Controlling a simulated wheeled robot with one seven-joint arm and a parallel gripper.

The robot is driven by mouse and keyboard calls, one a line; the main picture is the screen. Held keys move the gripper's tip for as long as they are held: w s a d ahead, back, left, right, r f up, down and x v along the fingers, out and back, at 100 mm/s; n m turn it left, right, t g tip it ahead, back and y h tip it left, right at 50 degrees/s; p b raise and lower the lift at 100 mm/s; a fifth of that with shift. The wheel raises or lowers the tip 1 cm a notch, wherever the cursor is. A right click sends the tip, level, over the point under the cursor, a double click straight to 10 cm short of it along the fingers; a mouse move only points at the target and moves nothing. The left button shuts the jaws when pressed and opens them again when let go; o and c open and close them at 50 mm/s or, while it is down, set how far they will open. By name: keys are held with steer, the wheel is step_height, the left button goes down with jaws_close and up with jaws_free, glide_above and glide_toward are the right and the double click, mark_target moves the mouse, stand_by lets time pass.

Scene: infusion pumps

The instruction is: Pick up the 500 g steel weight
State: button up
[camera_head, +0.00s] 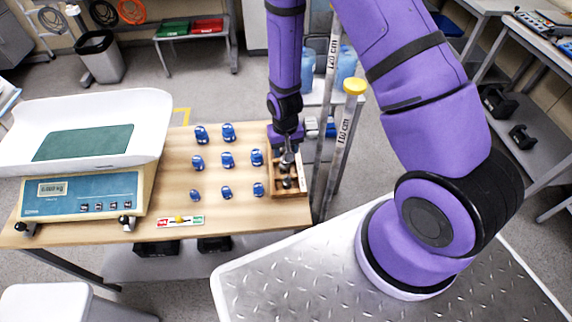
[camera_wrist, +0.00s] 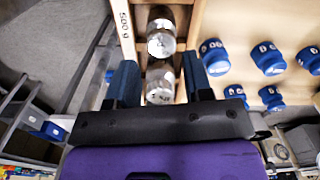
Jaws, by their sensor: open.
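A wooden box (camera_head: 303,192) stands at the right edge of the wooden table and holds shiny steel weights (camera_head: 287,182) in its compartments. In the wrist view, one steel weight (camera_wrist: 161,41) sits farther along the box, beside a white strip (camera_wrist: 123,22) marked "500 g". A second steel weight (camera_wrist: 160,86) sits nearer my palm; I cannot read its marking surely. My gripper (camera_wrist: 160,62) points down over the box, also seen in the head view (camera_head: 289,150). Its blue fingers are open on either side of the box's weight row, and nothing is visibly held.
Several blue weights (camera_head: 227,159) stand in rows left of the box. A scale (camera_head: 82,200) with a white pan fills the table's left side. Measuring poles (camera_head: 346,130) stand close to the right of the box. Bare tabletop (camera_head: 255,215) lies in front.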

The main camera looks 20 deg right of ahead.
mark_target(285, 164)
steer(key=shift+s+a+f, duration=0.1)
steer(key=shift+f, duration=1.65)
steer(key=shift+s+a+f, duration=0.1)
steer(key=shift+f, duration=1.65)
jaws_close()
